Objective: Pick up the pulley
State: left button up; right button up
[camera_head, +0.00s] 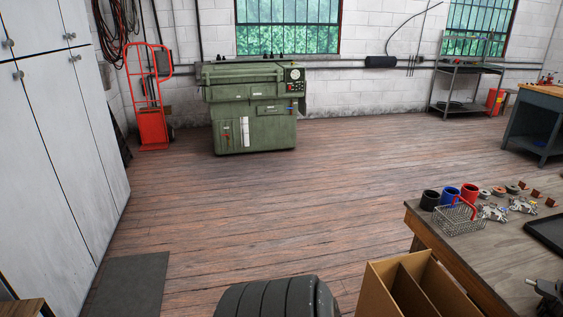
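Small parts lie on the wooden workbench (455,257) at the right. Among them are a few small round pieces (498,191) and silver cast metal parts (494,212). They are too small for me to tell which, if any, is the pulley. Neither of my grippers can be made out. A dark metal shape (547,292) shows at the lower right edge over the bench; I cannot tell what it is.
A wire basket with red handle (459,220) and black, blue and red cups (451,194) stand near the bench corner. A dark tray (545,232) lies right. A divided cardboard box (383,285) and dark ribbed shape (276,299) are in front. Open floor lies beyond.

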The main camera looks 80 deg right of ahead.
aim_at(511, 188)
jog(key=z, duration=4.15)
